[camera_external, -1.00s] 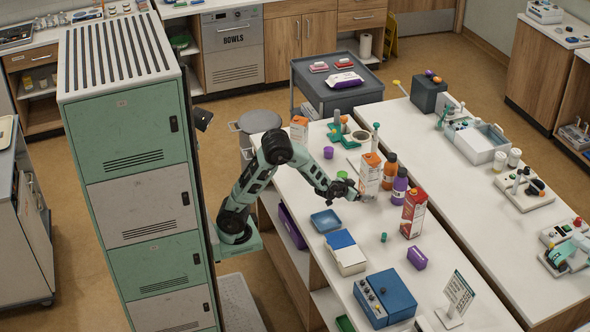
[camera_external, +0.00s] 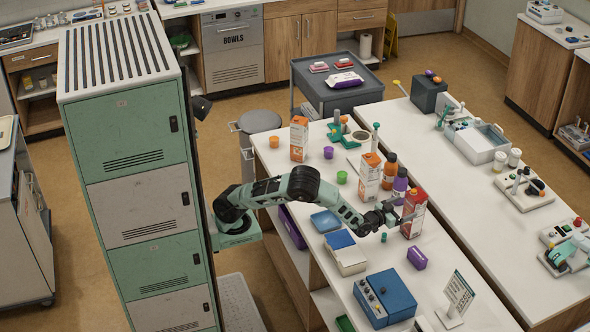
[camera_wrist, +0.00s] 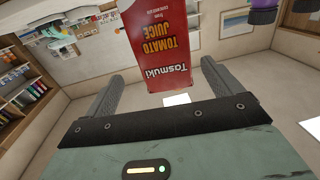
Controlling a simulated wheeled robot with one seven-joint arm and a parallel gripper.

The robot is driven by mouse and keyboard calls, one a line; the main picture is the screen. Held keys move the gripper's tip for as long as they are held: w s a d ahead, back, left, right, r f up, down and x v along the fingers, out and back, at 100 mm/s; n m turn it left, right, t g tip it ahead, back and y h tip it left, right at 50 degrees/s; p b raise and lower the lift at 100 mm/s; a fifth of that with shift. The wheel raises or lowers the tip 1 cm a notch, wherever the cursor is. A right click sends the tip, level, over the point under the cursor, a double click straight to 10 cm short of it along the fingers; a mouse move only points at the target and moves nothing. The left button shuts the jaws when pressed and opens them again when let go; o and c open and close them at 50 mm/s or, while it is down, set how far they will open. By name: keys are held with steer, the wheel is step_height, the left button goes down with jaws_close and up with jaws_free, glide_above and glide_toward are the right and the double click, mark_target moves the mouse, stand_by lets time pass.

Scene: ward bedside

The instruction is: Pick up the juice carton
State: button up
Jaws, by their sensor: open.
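A red and white tomato juice carton (camera_external: 415,210) stands upright on the white table. In the wrist view its red face (camera_wrist: 158,45), printed "TOMATO JUICE", appears upside down. My gripper (camera_external: 399,216) is low, at the carton's left side. In the wrist view my gripper (camera_wrist: 162,70) is open, with one finger on each side of the carton and a visible gap at both. I cannot tell how deep the carton is between the fingers. Two orange and white cartons also stand on the table, one at the back left (camera_external: 299,140) and one mid-table (camera_external: 367,178).
A small green item (camera_external: 383,237) lies close to my gripper.

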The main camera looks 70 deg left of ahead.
mark_target(410, 205)
steer(key=w, duration=0.3)
steer(key=shift+w+a, duration=0.2)
steer(key=shift+w, duration=0.1)
steer(key=shift+w+a+r+p, duration=0.1)
steer(key=shift+w+a+p, duration=0.15)
steer(key=shift+w, duration=0.65)
steer(key=shift+w+a+f+p, duration=0.1)
steer(key=shift+w+a+p, duration=0.15)
steer(key=shift+w, duration=0.65)
steer(key=shift+w+a+r+p, duration=0.15)
steer(key=shift+w+p, duration=0.2)
steer(key=shift+w, duration=0.55)
steer(key=c, duration=2)
steer(key=shift+r, duration=0.15)
